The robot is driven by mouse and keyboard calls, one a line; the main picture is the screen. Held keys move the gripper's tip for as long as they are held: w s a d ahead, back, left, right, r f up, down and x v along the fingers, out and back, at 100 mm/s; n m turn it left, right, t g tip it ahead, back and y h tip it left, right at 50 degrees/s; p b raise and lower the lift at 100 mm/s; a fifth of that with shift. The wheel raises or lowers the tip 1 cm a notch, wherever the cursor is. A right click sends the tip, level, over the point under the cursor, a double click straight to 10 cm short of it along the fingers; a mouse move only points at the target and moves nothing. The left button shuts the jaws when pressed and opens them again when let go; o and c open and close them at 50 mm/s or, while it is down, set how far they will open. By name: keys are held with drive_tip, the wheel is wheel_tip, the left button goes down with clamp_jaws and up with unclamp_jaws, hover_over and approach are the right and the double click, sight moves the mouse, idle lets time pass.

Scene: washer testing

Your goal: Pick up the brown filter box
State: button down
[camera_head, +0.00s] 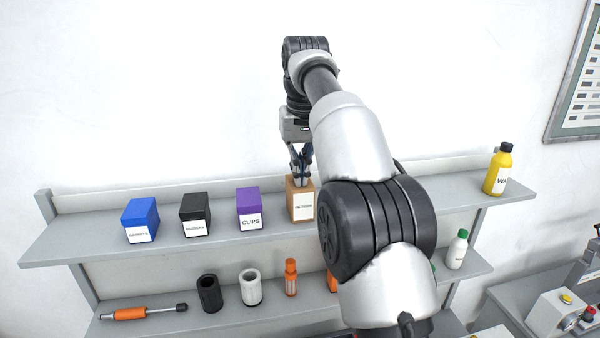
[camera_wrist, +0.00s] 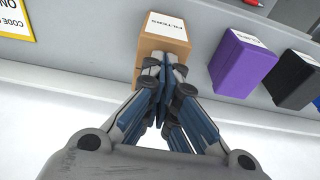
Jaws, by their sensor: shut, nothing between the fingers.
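The brown filter box (camera_head: 302,205) stands upright on the upper grey shelf, right of the purple box, with a white label on its front. It also shows in the wrist view (camera_wrist: 155,42), where my gripper's fingers cover part of it. My gripper (camera_head: 300,178) points down at the top of the box from above. In the wrist view its fingertips (camera_wrist: 163,65) are together and overlap the box's top in the picture. Nothing is between the fingers. I cannot tell whether the tips touch the box.
Purple clips box (camera_head: 248,208), black box (camera_head: 194,214) and blue box (camera_head: 140,220) stand in a row to the left. A yellow bottle (camera_head: 498,170) stands at the shelf's right end. The lower shelf (camera_head: 180,322) holds several tools and cylinders. My arm hides part of both shelves.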

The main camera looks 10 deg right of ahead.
drive_tip(key=shift+s+f, duration=0.1)
drive_tip(key=shift+f, duration=0.3)
